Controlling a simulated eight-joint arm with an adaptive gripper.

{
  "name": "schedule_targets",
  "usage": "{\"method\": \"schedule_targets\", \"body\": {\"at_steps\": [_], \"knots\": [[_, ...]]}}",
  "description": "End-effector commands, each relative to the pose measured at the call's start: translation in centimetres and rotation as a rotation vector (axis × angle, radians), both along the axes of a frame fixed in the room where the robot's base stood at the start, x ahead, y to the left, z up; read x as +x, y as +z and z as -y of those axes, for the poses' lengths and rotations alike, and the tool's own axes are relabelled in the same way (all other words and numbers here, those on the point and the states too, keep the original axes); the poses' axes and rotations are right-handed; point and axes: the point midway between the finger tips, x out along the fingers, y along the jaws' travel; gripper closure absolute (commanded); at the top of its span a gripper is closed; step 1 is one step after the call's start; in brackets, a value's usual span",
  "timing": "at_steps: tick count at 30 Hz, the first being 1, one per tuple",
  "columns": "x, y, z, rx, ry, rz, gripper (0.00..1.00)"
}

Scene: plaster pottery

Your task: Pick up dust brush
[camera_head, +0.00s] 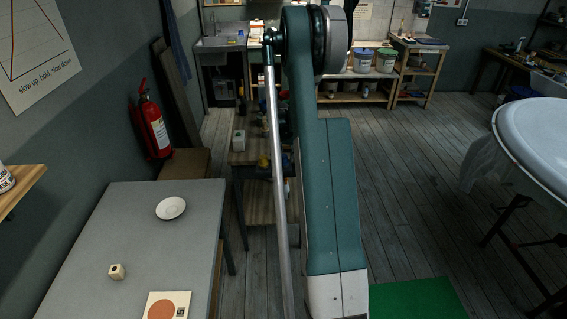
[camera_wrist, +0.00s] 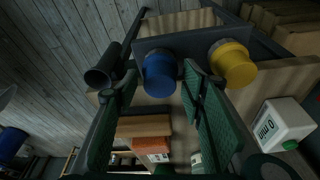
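I cannot make out the dust brush for certain in either view. In the wrist view my gripper (camera_wrist: 158,76) is open, with a green textured finger on each side and nothing held between them. A blue round-topped thing (camera_wrist: 160,75) shows between the fingertips; I cannot tell how far beyond them it is. A brown wooden block (camera_wrist: 143,127) shows lower down between the fingers; I cannot tell what it is. In the head view my arm hides my gripper and part of the low bench (camera_head: 258,205) behind it.
In the wrist view a yellow-topped thing (camera_wrist: 232,64), a black tube (camera_wrist: 104,72) and a white container (camera_wrist: 280,125) sit close around the fingers. In the head view a grey table (camera_head: 140,230) holds a white dish (camera_head: 171,208); a large white basin (camera_head: 535,130) stands right.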

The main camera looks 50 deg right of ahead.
Motion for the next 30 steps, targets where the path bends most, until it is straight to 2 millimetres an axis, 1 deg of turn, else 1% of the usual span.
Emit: {"method": "schedule_targets", "body": {"at_steps": [1, 5, 6, 16, 20, 26, 30], "knots": [[0.0, 0.0, 0.0, 0.0, 0.0, 0.0, 0.68], [0.0, 0.0, 0.0, 0.0, 0.0, 0.0, 0.85], [0.0, 0.0, 0.0, 0.0, 0.0, 0.0, 0.87], [0.0, -0.1, 0.0, 0.0, 0.0, 0.0, 0.87], [0.0, 0.2, 0.0, 0.0, 0.0, 0.0, 0.87], [0.0, 1.7, 0.0, 0.0, 0.0, 0.0, 0.87], [0.0, 3.5, 0.0, 0.0, 0.0, 0.0, 0.87]]}}
